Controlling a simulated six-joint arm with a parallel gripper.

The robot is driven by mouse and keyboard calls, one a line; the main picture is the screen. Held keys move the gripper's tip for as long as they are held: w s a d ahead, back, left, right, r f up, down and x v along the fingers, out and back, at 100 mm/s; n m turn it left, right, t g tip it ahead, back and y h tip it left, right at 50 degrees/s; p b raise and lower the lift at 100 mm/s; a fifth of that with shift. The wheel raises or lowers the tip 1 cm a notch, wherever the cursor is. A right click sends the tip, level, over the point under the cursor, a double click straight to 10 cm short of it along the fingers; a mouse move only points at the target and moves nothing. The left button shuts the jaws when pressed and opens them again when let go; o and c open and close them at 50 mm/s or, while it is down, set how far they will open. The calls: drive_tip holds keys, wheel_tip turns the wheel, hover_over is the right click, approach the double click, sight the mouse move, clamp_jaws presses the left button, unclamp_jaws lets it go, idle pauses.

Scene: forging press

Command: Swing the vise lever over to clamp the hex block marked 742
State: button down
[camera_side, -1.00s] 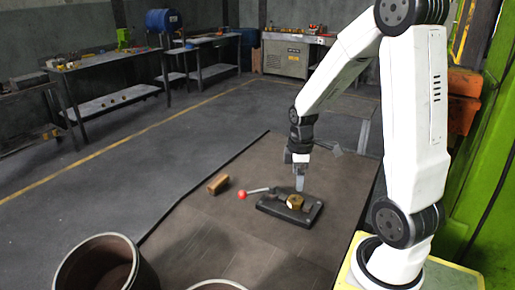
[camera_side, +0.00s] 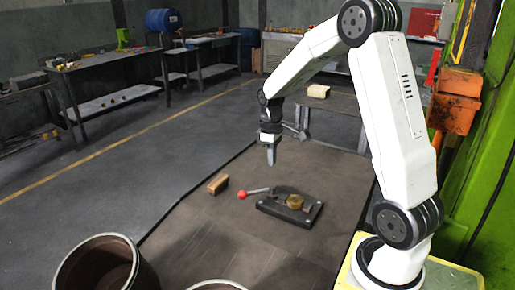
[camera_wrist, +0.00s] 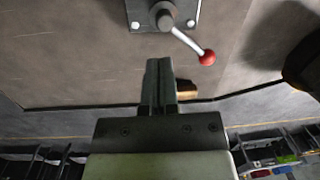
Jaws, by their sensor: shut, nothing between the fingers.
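The vise (camera_side: 290,206) has a dark base on the brown table, and a brass-coloured hex block (camera_side: 295,202) sits in it. Its marking is too small to read. The vise lever (camera_side: 257,191) points left in the side view and ends in a red ball (camera_side: 242,194). In the wrist view the lever (camera_wrist: 188,40) and its red ball (camera_wrist: 207,57) show beyond the fingertips; the hex block is not visible there. My gripper (camera_side: 271,160) is shut and empty, pointing down above the table, behind the vise and apart from the lever. It also shows in the wrist view (camera_wrist: 159,65).
A small wooden block (camera_side: 218,184) lies on the table left of the lever; it also shows in the wrist view (camera_wrist: 186,89). A round bin (camera_side: 100,262) stands at the front left. The table (camera_side: 215,225) is otherwise mostly bare around the vise.

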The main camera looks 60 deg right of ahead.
drive_tip(key=w+a+r+m+g+y, duration=0.1)
drive_tip(key=w+a+r+m, duration=0.1)
drive_tip(key=w+m, duration=0.6)
drive_tip(key=shift+w+a+r+g, duration=0.35)
drive_tip(key=shift+w+g, duration=0.05)
drive_tip(key=shift+w, duration=2.25)
drive_tip(key=x, duration=1)
drive_tip(key=shift+a, duration=0.1)
drive_tip(key=shift+s+a+f, duration=0.2)
drive_tip(key=shift+s+a, duration=0.3)
drive_tip(key=shift+s, duration=0.35)
drive_tip(key=shift+s+a+f, duration=0.15)
drive_tip(key=shift+s+a, duration=0.4)
drive_tip(key=shift+s, duration=0.3)
